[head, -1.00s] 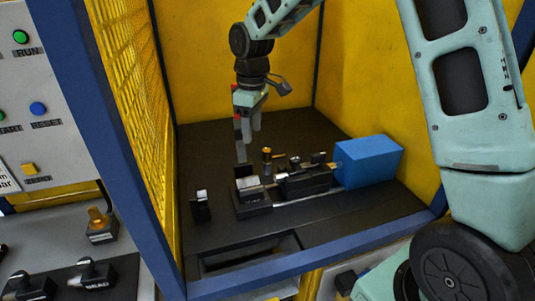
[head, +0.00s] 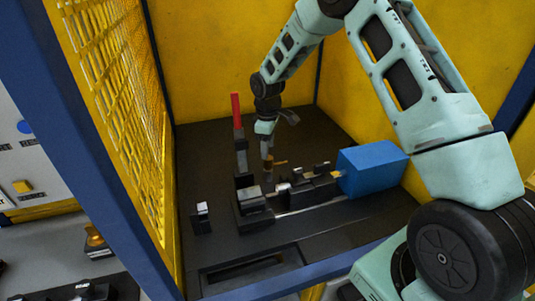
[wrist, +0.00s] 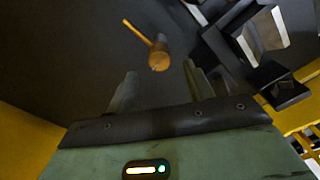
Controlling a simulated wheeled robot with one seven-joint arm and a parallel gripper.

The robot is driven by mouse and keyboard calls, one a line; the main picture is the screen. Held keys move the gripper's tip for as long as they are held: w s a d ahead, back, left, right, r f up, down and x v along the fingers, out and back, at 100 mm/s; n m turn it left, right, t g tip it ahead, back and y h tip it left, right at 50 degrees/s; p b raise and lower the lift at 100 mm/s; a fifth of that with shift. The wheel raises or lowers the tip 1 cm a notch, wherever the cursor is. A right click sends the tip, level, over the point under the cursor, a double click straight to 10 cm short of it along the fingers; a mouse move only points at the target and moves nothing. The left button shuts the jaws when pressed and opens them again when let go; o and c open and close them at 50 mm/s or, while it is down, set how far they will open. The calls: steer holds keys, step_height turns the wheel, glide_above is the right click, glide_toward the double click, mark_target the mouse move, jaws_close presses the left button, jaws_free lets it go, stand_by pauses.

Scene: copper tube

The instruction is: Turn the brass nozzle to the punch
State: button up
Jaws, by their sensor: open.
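The brass nozzle (head: 268,166) stands behind the black fixture, with a short spout showing to the right. In the wrist view the nozzle (wrist: 158,56) has a round body, and its thin spout points to the upper left. My gripper (head: 266,152) hangs above the nozzle, pointing down. In the wrist view my gripper (wrist: 158,86) has its two fingers apart, with the nozzle just beyond the gap between the tips; nothing shows between them. The black fixture (head: 315,190) sits in front of the nozzle. I cannot tell which of its parts is the punch.
A red-handled upright lever (head: 236,110) stands just left of my gripper. A blue box (head: 373,170) closes off the fixture's right end. A small black block (head: 201,217) stands at front left. Yellow mesh (head: 120,110) and blue posts bound the cell. The dark floor behind is clear.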

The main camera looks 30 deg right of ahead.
steer(key=shift+f+p, duration=0.7)
steer(key=shift+f, duration=1.95)
jaws_close()
